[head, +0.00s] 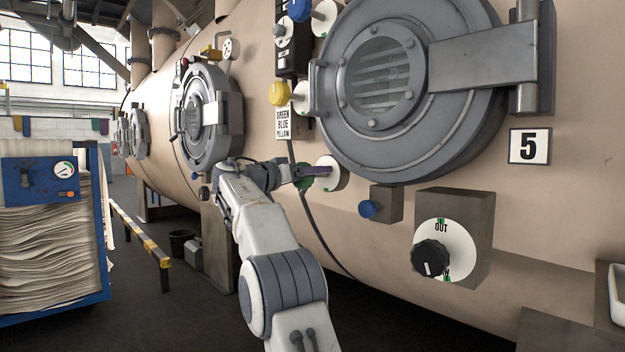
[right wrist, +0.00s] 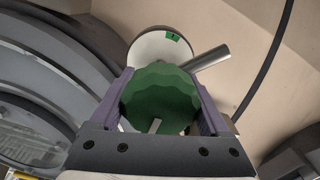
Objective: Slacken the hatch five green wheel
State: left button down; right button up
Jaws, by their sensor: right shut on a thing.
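The grey hatch five (head: 470,120) is closed on the tan vessel, beside the plate marked 5 (head: 529,146). My right gripper (head: 311,174) is at its lower left, shut on the green wheel (head: 305,184). In the right wrist view the faceted green wheel (right wrist: 160,97) sits between the two purple fingers of the gripper (right wrist: 162,108). Behind it is a white round disc (head: 337,172) with a small green mark, also in the right wrist view (right wrist: 150,46). A grey rod (right wrist: 210,58) sticks out beside the wheel. My left gripper is not in view.
A yellow wheel (head: 279,94) and a blue wheel (head: 299,9) sit up the left side of the hatch, near a "green blue yellow" label (head: 283,124). Below are a blue button (head: 367,209) and a black IN/OUT knob (head: 429,258). A blue cart (head: 50,180) stands at left.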

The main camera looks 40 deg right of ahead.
jog(key=shift+f+m, duration=0.15)
jog(key=shift+m, duration=0.15)
jog(key=o, duration=1.2)
jog(key=a, duration=1)
jog(key=shift+s+a, duration=0.2)
jog(key=shift+s, duration=0.2)
